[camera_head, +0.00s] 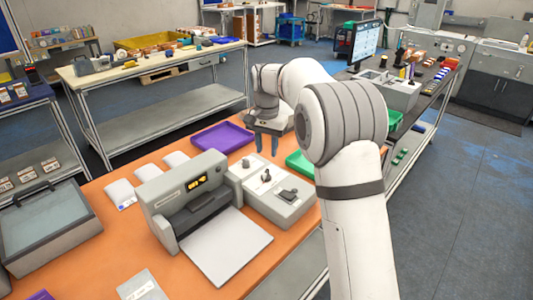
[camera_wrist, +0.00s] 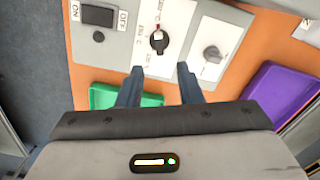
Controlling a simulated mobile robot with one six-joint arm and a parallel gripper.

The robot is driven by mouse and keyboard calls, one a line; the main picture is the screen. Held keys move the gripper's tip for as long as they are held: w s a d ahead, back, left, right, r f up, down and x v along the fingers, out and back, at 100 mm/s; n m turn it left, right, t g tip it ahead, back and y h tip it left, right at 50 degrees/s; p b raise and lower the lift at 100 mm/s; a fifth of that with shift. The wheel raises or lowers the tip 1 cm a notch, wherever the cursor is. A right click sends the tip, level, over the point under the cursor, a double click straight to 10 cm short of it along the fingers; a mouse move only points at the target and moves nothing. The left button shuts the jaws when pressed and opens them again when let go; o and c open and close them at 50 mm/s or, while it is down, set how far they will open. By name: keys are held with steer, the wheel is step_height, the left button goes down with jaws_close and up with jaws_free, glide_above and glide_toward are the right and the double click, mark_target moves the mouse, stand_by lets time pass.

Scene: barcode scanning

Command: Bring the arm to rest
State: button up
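My arm (camera_head: 348,200) reaches forward over the orange table. My gripper (camera_head: 267,143) points down above the table, between the purple tray and the green tray. In the wrist view, my gripper (camera_wrist: 160,73) shows two dark fingers apart with nothing between them. A control box (camera_wrist: 145,42) with a black knob (camera_wrist: 159,41) and a second switch lies beyond the fingertips. The control box (camera_head: 281,205) also shows in the head view. How high the fingers are above the table I cannot tell.
A scanner machine (camera_head: 185,200) with a lit display stands left of the control box. White packets (camera_head: 121,193) lie behind it. A purple tray (camera_head: 222,138) and a green tray (camera_head: 300,163), partly behind my arm, are at the table's back. A grey lidded case (camera_head: 45,225) sits at left.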

steer(key=s+d+r+n+t, duration=0.15)
steer(key=s+d, duration=0.45)
steer(key=s, duration=0.7)
steer(key=s+d+r+n+t, duration=0.1)
steer(key=s+d+r+n, duration=0.3)
steer(key=s, duration=0.8)
steer(key=s+d+f, duration=0.3)
steer(key=s+f, duration=0.2)
steer(key=s, duration=0.5)
